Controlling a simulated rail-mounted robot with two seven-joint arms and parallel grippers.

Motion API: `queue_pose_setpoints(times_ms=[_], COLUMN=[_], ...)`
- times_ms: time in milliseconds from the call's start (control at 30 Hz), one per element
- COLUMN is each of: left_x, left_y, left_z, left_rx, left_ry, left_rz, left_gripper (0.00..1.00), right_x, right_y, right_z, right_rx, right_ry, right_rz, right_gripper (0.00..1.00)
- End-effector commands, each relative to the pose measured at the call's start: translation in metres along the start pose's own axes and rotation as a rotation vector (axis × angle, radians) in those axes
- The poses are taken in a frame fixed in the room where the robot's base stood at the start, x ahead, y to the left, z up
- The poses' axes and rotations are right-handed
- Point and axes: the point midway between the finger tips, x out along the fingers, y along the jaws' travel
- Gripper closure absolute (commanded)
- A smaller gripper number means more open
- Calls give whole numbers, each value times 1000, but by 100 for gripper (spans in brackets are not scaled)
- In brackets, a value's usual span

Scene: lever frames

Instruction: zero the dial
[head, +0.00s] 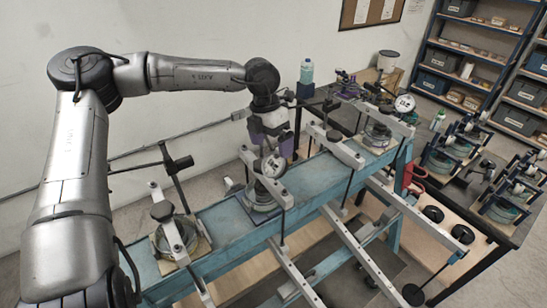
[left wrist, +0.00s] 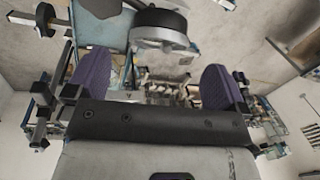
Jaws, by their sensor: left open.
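A round white-faced dial (head: 273,165) sits on the middle lever station of the blue bench. A second white dial (head: 404,103) is at the far station. My left gripper (head: 278,147) is just above and behind the middle dial in the head view. In the left wrist view its two purple fingers (left wrist: 158,85) are spread apart with nothing visibly clamped between them. A round black and silver part (left wrist: 161,28) shows beyond the fingers; I cannot tell whether it is the dial. The dial's needle is too small to read. My right gripper is not in view.
The long blue bench (head: 223,216) carries several lever arms, with a near station (head: 175,236) at left. Black weights (head: 433,214) hang at right. A dark table (head: 462,192) holds more fixtures. A bottle (head: 307,72) stands behind; shelves (head: 455,60) are at back right.

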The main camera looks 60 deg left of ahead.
Motion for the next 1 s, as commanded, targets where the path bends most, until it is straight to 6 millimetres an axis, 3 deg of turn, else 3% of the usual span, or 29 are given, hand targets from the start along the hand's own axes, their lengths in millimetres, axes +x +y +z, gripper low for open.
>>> queue_pose_setpoints(times_ms=[200,400,867,1000], left_x=[34,52,59,59], left_y=[0,0,0,0], left_z=[-1,0,0,0], left_rx=[-1,0,0,0], left_ry=[4,2,0,-1], left_rz=[-1,1,0,0], left_gripper=[0,0,0,11], right_x=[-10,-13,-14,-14], right_y=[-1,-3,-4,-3], right_z=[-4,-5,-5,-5], right_rx=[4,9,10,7], right_ry=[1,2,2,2], right_rz=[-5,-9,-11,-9], right_gripper=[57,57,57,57])
